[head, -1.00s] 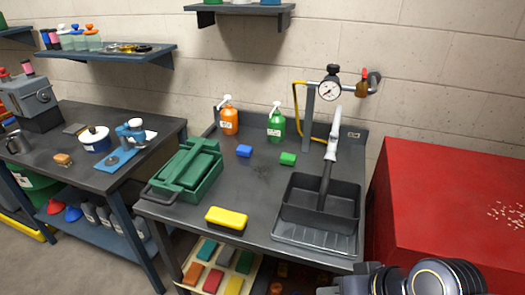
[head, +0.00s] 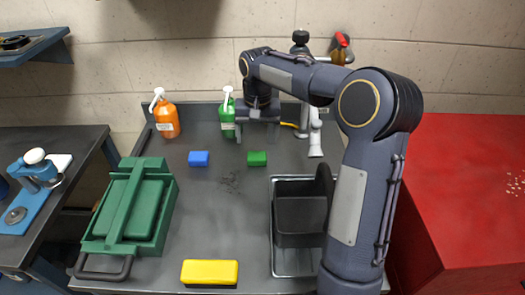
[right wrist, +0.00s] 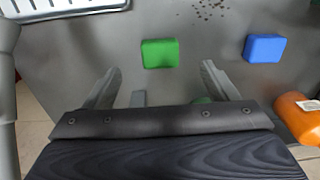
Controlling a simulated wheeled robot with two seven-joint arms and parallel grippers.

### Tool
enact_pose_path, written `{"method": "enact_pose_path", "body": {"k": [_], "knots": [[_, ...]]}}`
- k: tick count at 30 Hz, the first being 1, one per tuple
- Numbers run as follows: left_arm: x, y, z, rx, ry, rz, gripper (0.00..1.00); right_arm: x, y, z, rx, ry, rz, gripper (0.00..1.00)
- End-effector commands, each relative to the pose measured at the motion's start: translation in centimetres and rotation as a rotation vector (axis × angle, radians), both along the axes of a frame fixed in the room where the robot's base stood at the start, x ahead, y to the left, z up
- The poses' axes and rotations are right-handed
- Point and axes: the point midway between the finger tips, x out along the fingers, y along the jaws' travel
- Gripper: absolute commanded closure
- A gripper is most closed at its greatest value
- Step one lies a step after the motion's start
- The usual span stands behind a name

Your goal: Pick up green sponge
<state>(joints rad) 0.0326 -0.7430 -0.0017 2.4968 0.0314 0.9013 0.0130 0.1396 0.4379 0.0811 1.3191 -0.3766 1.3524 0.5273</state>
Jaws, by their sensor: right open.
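The green sponge (head: 257,158) lies flat on the grey bench top, in front of the green spray bottle. My right gripper (head: 258,122) is over the back of the bench, behind the sponge in the head view, and points down. In the right wrist view the green sponge (right wrist: 159,53) shows just beyond the gap between the two open fingers (right wrist: 160,78). The fingers are apart and empty, and do not touch the sponge. My left gripper is not in view.
A blue sponge (head: 198,159) lies left of the green one. Orange (head: 166,118) and green (head: 228,115) spray bottles stand behind. A red cabinet (head: 470,190) is at right.

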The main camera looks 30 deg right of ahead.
Motion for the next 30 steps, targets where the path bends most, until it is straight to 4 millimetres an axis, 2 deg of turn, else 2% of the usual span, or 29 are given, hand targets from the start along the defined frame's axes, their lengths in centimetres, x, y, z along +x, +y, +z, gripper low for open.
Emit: {"method": "enact_pose_path", "body": {"k": [1, 4, 21, 30], "knots": [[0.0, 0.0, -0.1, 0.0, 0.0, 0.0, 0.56, 0.7, -0.1, -0.7, -0.006, 0.013, -0.012, 0.2], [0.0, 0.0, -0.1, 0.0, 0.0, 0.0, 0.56, 1.4, -0.3, -1.5, -0.014, 0.026, -0.026, 0.2], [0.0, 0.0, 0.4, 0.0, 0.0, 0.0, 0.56, 1.2, -0.3, -8.5, -0.014, 0.026, -0.03, 0.2], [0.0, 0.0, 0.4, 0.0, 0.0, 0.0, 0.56, 1.2, -0.2, -9.0, -0.015, 0.023, -0.029, 0.21]]}}
